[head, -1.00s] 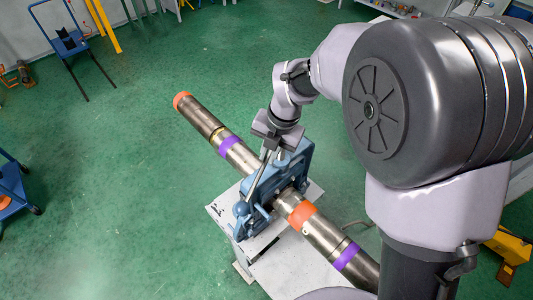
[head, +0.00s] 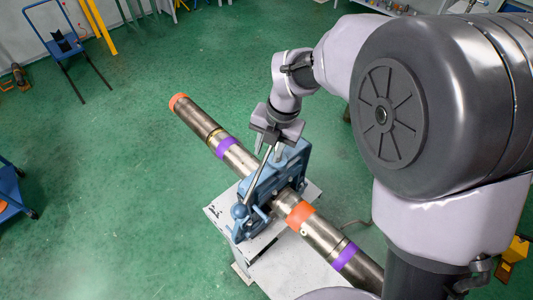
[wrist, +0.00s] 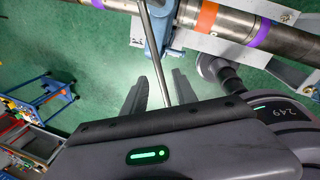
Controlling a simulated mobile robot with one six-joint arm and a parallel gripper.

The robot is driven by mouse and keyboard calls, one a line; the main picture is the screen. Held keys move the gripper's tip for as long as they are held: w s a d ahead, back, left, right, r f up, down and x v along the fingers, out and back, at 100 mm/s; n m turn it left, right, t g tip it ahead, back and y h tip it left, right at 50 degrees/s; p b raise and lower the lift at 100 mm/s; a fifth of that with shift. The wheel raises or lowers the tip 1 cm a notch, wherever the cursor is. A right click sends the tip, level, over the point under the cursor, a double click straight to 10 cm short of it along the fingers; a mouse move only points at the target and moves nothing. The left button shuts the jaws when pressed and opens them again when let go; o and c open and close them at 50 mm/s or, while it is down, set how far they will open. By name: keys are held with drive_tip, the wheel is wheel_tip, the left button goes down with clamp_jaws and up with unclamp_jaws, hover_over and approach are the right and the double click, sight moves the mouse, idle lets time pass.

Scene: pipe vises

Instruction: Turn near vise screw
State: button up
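A blue pipe vise (head: 277,182) stands on a white stand and surrounds a long steel pipe (head: 238,157) with purple and orange bands. A steel bar handle (head: 258,174) slants up from the vise in the head view. My gripper (head: 272,138) is above the vise, at the handle's upper end. In the wrist view, the two fingers of my gripper (wrist: 154,92) are apart, with the bar (wrist: 158,60) running between them. Gaps show on both sides of the bar. The vise (wrist: 158,32) is partly cut off at the top of the wrist view.
The white stand (head: 226,216) sits on the green floor. A blue stand (head: 66,42) is at the back left beside yellow posts (head: 98,32). A blue cart (head: 12,190) is at the left edge. The floor left of the pipe is clear.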

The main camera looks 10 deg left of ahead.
drive_tip(key=d+r+p, duration=0.3)
drive_tip(key=r+p, duration=0.9)
drive_tip(key=r, duration=0.3)
drive_tip(key=shift+s, duration=0.15)
drive_tip(key=shift+f, duration=0.15)
